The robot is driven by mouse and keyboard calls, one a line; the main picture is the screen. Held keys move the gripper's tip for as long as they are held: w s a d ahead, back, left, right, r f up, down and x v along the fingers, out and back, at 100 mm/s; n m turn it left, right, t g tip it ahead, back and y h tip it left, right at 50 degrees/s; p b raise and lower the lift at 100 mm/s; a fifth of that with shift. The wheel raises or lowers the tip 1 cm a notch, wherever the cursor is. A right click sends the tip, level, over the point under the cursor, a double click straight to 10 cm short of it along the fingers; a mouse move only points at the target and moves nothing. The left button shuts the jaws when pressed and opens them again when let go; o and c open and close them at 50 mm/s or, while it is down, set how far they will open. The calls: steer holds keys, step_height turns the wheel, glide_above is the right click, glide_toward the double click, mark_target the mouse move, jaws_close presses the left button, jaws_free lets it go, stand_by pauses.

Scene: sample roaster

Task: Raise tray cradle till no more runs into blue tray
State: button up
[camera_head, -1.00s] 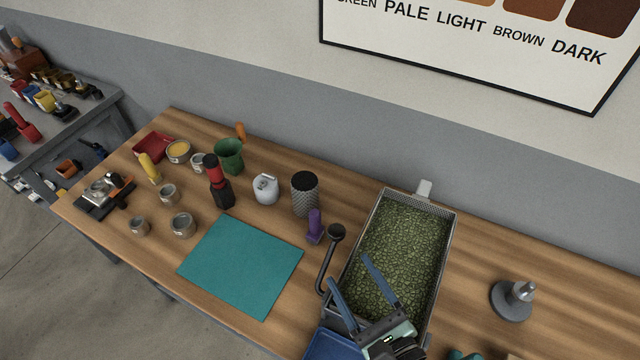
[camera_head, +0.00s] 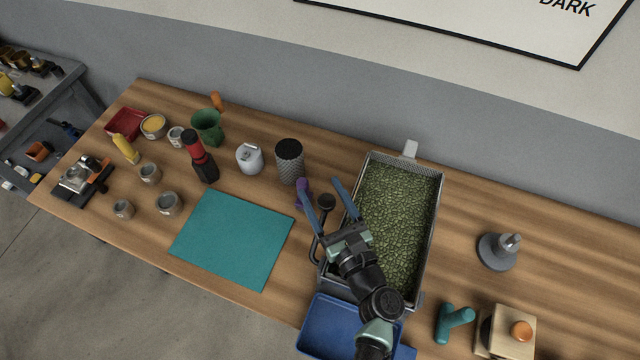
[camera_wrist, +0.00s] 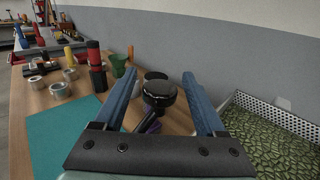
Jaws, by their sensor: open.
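The tray cradle (camera_head: 432,215) is a long metal tray with perforated walls, full of green beans (camera_head: 395,225), on the right half of the bench. Its crank handle with a black knob (camera_head: 326,202) stands at its left side. The blue tray (camera_head: 320,328) sits at the cradle's near end, partly hidden by my arm; its contents are not visible. My gripper (camera_head: 328,200) is open, its blue fingers on either side of the knob in the head view. In the wrist view the knob (camera_wrist: 159,94) shows between the open fingers, apart from both.
A purple-handled tool (camera_head: 302,193) stands just beyond the knob, beside a dark textured cylinder (camera_head: 289,160). A teal mat (camera_head: 232,240) lies left, with cups and jars behind it. A grey stand (camera_head: 497,252) and a teal-handled object (camera_head: 453,322) are right of the cradle.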

steer(key=shift+x, duration=0.85)
jaws_close()
stand_by(0.8)
